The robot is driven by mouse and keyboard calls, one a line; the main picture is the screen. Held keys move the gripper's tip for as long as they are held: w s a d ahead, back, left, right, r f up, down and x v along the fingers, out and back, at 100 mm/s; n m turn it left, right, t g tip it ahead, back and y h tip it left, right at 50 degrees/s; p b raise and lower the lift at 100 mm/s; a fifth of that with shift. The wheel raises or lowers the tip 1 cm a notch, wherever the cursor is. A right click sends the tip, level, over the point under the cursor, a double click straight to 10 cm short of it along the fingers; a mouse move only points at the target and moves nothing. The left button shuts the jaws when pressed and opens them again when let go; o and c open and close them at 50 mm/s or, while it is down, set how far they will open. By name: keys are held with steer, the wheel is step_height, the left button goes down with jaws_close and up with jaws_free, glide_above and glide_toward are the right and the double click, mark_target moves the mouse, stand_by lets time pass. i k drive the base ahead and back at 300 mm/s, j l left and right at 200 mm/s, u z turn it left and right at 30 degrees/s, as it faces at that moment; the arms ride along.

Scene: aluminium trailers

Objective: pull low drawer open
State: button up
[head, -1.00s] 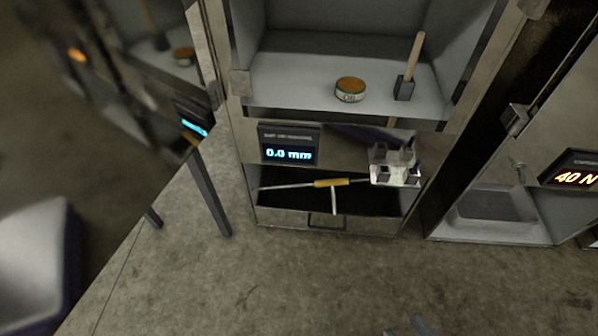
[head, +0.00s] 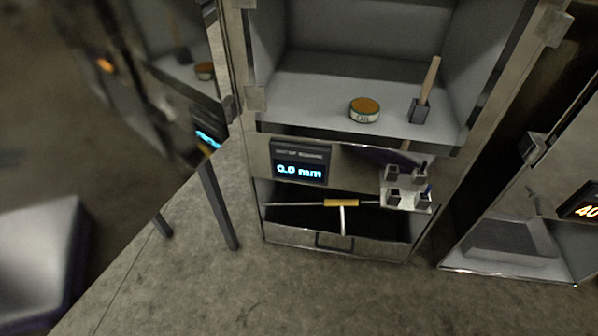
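The low drawer (head: 290,237) is at the bottom of the middle metal cabinet. Its low front carries a dark bar handle (head: 334,242). A dark interior shows above this front; I cannot tell how far out the drawer stands. A rod tool with a yellow grip (head: 341,203) spans the opening, with a pale stem hanging down from it. My gripper is not in view, and nothing is seen touching the handle.
Above the drawer are a display reading 0.0 mm (head: 299,171) and a pale block with several dark posts (head: 405,190). A round tin (head: 364,110) and a wooden-handled tool (head: 430,78) stand on the shelf. The floor (head: 330,295) before the drawer is clear.

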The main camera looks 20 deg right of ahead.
mark_target(373, 232)
steer(key=i+u, duration=0.3)
steer(key=i, duration=0.2)
steer(key=i+l+u, duration=0.2)
steer(key=i+u, duration=0.15)
steer(key=i, duration=0.15)
